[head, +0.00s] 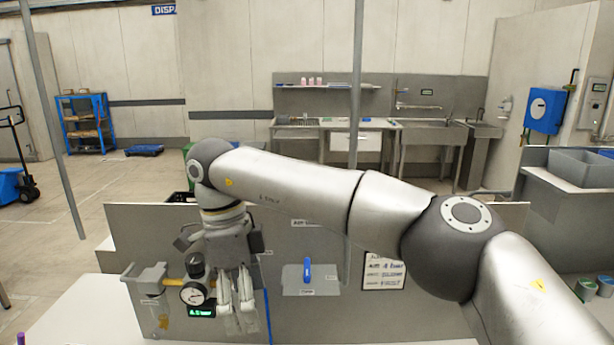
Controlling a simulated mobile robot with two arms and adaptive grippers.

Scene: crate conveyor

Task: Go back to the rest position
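My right arm comes in from the right and reaches across the view. Its gripper (236,302) hangs fingers down at the left, in front of the grey panel (330,322). Its two pale fingers are apart, and I see no solid object between them. A faint pale shape shows around the fingertips, and I cannot tell what it is. The gripper is just right of a round dial gauge (194,293) and a small green display (201,311). My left arm and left gripper are not in view.
A blue-handled switch (307,271) and a paper sign (384,272) are on the panel, right of the gripper. A pale worktop (75,312) lies at the lower left. Grey bins (583,167) and cups (587,288) stand at the right. Sinks line the back wall.

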